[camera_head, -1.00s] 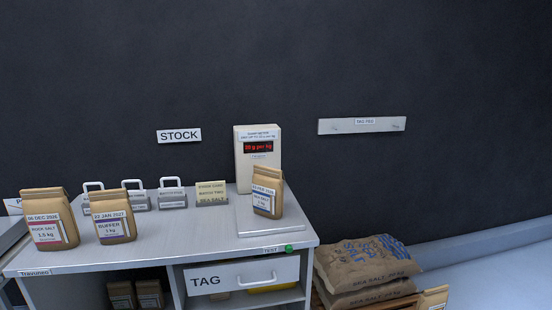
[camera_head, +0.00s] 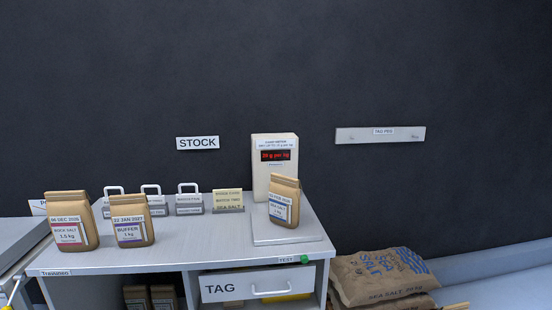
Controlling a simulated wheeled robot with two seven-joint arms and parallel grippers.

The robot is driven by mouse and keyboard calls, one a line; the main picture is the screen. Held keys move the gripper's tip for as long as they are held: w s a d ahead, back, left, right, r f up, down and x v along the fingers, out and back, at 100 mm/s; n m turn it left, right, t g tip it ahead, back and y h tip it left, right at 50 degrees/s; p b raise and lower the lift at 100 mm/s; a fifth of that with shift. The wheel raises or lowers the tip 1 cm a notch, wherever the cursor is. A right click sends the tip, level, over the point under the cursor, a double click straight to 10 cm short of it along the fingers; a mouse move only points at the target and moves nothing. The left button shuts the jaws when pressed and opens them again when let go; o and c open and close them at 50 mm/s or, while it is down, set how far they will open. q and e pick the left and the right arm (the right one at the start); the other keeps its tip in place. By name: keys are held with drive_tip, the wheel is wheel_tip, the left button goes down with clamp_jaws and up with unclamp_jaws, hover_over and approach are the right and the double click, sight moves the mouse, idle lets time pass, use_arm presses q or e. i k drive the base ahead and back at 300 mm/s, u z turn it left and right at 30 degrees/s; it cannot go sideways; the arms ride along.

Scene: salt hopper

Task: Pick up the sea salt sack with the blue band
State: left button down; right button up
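A brown paper sack with a blue band and a label reading sea salt (camera_head: 284,203) stands upright on the plate of the meter (camera_head: 275,160) at the right of the bench. The meter's red display reads "20 g per kg". At the left of the bench stand a rock salt sack with a red band (camera_head: 70,221) and a buffer sack with a purple band (camera_head: 132,221). Large brown sacks printed sea salt in blue (camera_head: 383,275) lie stacked on the floor at right. Neither of my grippers is in view.
Several handled metal blocks (camera_head: 190,200) and a cream card (camera_head: 228,201) stand along the back of the bench (camera_head: 190,248). A drawer marked TAG (camera_head: 258,284) is below, and more sacks (camera_head: 150,298) sit underneath. The bench's front middle is clear.

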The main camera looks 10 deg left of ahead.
sight(284, 194)
drive_tip(key=u, duration=0.55)
drive_tip(key=k, duration=0.65)
drive_tip(key=z, duration=0.1)
drive_tip(key=i, duration=0.65)
drive_tip(key=z, duration=0.95)
drive_tip(key=i, duration=1.15)
drive_tip(key=u, duration=0.35)
